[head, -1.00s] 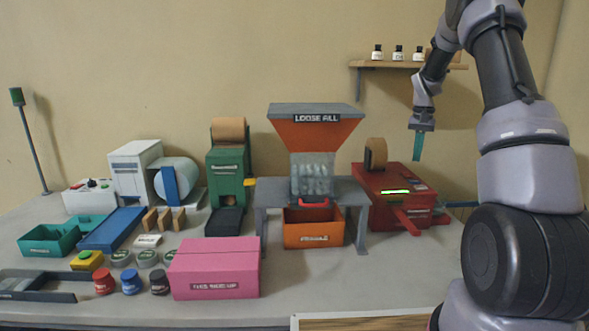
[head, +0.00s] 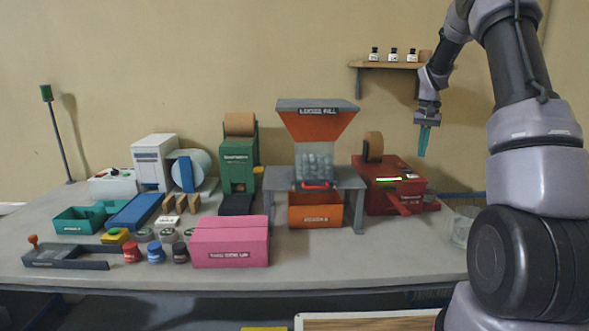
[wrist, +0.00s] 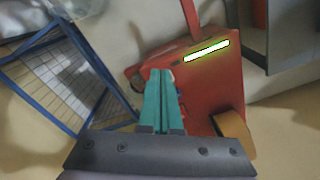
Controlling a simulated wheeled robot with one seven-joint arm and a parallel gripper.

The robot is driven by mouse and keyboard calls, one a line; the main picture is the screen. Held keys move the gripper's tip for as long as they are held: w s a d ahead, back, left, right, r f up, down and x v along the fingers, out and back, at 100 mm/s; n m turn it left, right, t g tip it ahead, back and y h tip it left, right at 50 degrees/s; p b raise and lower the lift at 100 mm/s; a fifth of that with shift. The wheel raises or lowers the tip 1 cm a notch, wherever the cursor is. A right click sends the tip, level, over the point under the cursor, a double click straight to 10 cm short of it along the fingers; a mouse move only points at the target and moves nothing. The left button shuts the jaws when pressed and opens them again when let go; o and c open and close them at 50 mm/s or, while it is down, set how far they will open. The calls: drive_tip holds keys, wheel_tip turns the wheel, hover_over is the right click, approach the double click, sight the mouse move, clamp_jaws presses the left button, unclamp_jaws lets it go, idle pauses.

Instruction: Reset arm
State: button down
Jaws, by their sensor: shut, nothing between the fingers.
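My gripper (head: 423,141) hangs in the air at the right, fingers pointing down. It is above and to the right of the red tape machine (head: 383,187) and touches nothing that I can see. Its teal fingers are shut together and empty. In the wrist view the fingers (wrist: 163,98) appear in front of the red machine (wrist: 205,75) with its bright green-edged display.
A wall shelf (head: 395,65) with small bottles is close to my gripper. The loose-fill hopper (head: 318,122) stands over an orange bin (head: 315,212). A pink box (head: 230,242) sits in front. A blue wire basket (wrist: 60,80) shows in the wrist view.

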drive_tip(key=s+a+r+t, duration=0.2)
drive_tip(key=s+a+r, duration=0.4)
drive_tip(key=s+r, duration=0.3)
drive_tip(key=s+a+r+t, duration=0.2)
drive_tip(key=s+a+r, duration=0.3)
drive_tip(key=s+r, duration=0.3)
drive_tip(key=s+a+t+y, duration=0.1)
drive_tip(key=s+a, duration=0.2)
drive_tip(key=s, duration=0.6)
drive_tip(key=s+a+n+t+y, duration=0.1)
drive_tip(key=s+a, duration=0.2)
drive_tip(key=s, duration=0.7)
drive_tip(key=shift+a+r+t, duration=0.2)
drive_tip(key=shift+r+t, duration=0.2)
drive_tip(key=shift+r, duration=0.05)
